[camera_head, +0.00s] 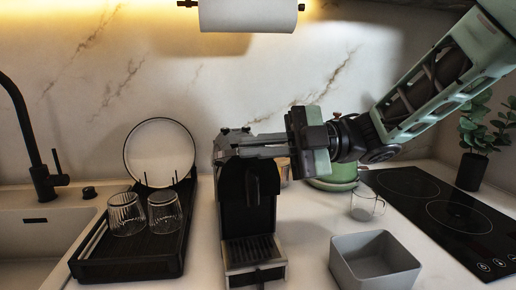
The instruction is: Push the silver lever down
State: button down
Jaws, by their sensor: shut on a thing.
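A dark coffee machine (232,205) stands on the counter in the middle of the camera_head view, with a drip tray at its foot. The silver lever (234,138) is at the top of the machine, lying about level. My gripper (262,145) reaches in from the right at the height of the machine's top. Its fingers point left and are shut on the lever. The fingers and the gripper body partly hide the lever, so its exact outline is hard to tell.
A grey bin (375,262) and a glass cup (365,204) stand right of the machine. A green pot (336,178) is behind, below my arm. A black hob (440,215) lies at right. A dish rack (130,258) with two glasses and a plate is at left.

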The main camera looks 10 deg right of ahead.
jog(key=c, duration=1.6)
grip_release()
jog(key=w+d+b, duration=0.1)
jog(key=d, duration=1.6)
jog(key=shift+d+b, duration=0.2)
jog(key=shift+b, duration=0.2)
jog(key=shift+w, duration=0.1)
